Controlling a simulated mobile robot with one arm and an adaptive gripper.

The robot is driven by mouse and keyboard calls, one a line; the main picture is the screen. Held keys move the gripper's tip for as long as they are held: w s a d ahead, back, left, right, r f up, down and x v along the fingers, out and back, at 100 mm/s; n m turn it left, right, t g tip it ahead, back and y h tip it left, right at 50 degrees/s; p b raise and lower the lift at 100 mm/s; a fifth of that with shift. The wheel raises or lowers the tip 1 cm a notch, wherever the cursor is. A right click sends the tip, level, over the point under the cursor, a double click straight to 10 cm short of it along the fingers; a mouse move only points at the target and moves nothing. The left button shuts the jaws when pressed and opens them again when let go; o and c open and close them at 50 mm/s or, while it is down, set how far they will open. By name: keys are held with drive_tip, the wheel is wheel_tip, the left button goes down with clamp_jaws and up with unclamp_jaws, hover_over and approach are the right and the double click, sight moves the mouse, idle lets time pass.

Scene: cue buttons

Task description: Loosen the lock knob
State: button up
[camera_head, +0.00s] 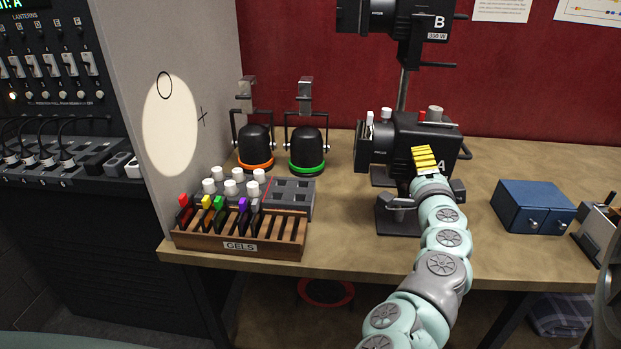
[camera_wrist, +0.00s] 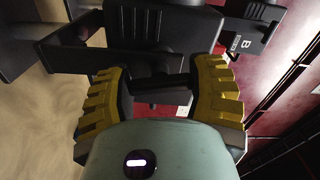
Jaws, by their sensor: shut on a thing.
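Lantern A (camera_head: 405,140) is a black lamp on a stand at the middle right of the bench. My gripper (camera_head: 424,158), with yellow ribbed fingers, reaches up to its near side by the letter A. In the wrist view, my gripper (camera_wrist: 163,82) has one finger on each side of a dark part (camera_wrist: 162,88) on the black lantern body (camera_wrist: 150,25). The fingers are shut on this part, which seems to be the lock knob. Its shape is mostly hidden by the fingers and shadow. In the head view the knob is hidden behind my gripper.
Lantern B (camera_head: 400,20) sits above on the same pole; it also shows in the wrist view (camera_wrist: 245,32). A wooden gel rack (camera_head: 240,245) and two small black lamps stand left. A blue box (camera_head: 533,206) stands right. The bench front between rack and arm is clear.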

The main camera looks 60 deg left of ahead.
drive_tip(key=shift+s+n+b, duration=0.1)
drive_tip(key=shift+n+b, duration=0.4)
drive_tip(key=shift+n, duration=0.6)
drive_tip(key=o, duration=1.2)
drive_tip(key=v, duration=1.2)
